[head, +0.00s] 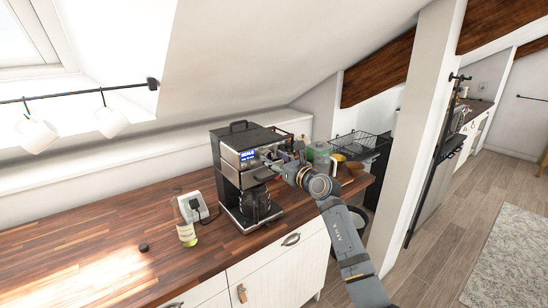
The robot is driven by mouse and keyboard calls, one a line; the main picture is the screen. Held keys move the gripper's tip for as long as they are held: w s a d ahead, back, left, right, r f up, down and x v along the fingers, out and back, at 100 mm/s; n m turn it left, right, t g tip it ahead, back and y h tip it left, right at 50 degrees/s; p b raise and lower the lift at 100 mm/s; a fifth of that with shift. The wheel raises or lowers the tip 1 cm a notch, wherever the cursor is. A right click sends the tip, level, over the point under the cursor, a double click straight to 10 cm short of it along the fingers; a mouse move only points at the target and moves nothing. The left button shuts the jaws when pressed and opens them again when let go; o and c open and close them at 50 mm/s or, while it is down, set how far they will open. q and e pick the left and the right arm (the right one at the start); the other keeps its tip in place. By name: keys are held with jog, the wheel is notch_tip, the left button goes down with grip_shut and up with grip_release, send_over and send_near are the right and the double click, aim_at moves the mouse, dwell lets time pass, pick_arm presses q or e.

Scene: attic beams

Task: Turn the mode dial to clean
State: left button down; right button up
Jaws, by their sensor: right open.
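A black and silver coffee machine (230,155) stands on the wooden counter, with a small lit blue display (247,155) on its upper front. A dark glass carafe (254,203) sits in its lower bay. My right gripper (270,161) is open at the upper front of the machine, just right of the display. The mode dial cannot be made out; the gripper covers part of the panel there. I cannot tell whether the fingers touch the machine. My left gripper is not in view.
A bottle (185,222) and a socket box (197,206) stand left of the machine. A small dark puck (144,247) lies on the counter. A green-lidded jar (319,155) and brown bowls (353,168) are to the right. A white post (418,130) rises beyond my arm.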

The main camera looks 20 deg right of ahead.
jog(key=shift+w+a+f, duration=0.1)
jog(key=shift+c, duration=0.4)
grip_shut()
jog(key=shift+r+m+p, duration=0.2)
jog(key=shift+m+p, duration=0.2)
jog(key=shift+p, duration=0.4)
jog(key=m+p, duration=0.6)
jog(key=p, duration=0.2)
jog(key=shift+r, duration=0.1)
jog(key=shift+f+m+p, duration=0.25)
jog(key=shift+m+p, duration=1.35)
jog(key=shift+o, duration=0.4)
grip_release()
